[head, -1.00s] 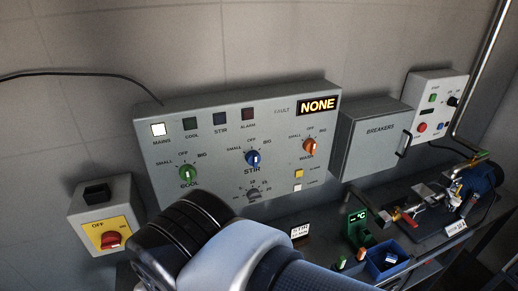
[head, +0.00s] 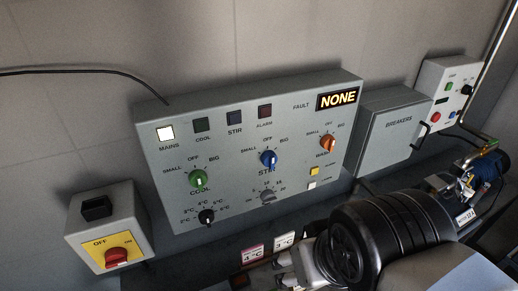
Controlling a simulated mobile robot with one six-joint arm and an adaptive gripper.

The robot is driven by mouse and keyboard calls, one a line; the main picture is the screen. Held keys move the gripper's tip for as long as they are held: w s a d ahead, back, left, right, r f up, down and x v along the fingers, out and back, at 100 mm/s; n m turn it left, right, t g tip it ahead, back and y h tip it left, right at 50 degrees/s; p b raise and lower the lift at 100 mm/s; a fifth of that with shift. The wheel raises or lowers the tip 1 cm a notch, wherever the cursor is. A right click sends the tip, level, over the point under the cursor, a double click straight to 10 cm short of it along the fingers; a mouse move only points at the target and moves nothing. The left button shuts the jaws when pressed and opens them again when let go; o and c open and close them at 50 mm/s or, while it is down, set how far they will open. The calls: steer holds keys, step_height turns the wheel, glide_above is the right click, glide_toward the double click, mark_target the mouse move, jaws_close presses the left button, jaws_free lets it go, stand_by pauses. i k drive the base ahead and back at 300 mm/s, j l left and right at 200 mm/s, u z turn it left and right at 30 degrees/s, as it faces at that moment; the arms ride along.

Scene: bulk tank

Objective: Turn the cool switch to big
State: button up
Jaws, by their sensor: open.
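The cool switch (head: 197,178) is a green knob at the left of the grey control panel (head: 225,130). SMALL, OFF and BIG labels are around it. Its white mark looks about upright, toward OFF, but it is small. My gripper (head: 300,266) shows partly at the bottom, below and right of the cool switch, beside the black joint of my arm. It is open, apart from the panel and touches no knob that I can see. My arm hides part of it.
A blue stir knob (head: 268,159) and an orange wash knob (head: 327,143) share the panel, with a black temperature dial (head: 207,217) below the cool switch. A red rotary switch (head: 117,257) is at left. The breaker box (head: 385,145) is at right. Small cards (head: 252,254) stand below.

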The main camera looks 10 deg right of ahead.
mark_target(197, 179)
steer(key=k+j+u, duration=0.1)
steer(key=j, duration=0.3)
steer(key=k+j+u, duration=0.1)
steer(key=j, duration=0.3)
steer(key=k+j+u, duration=0.1)
steer(key=j, duration=0.35)
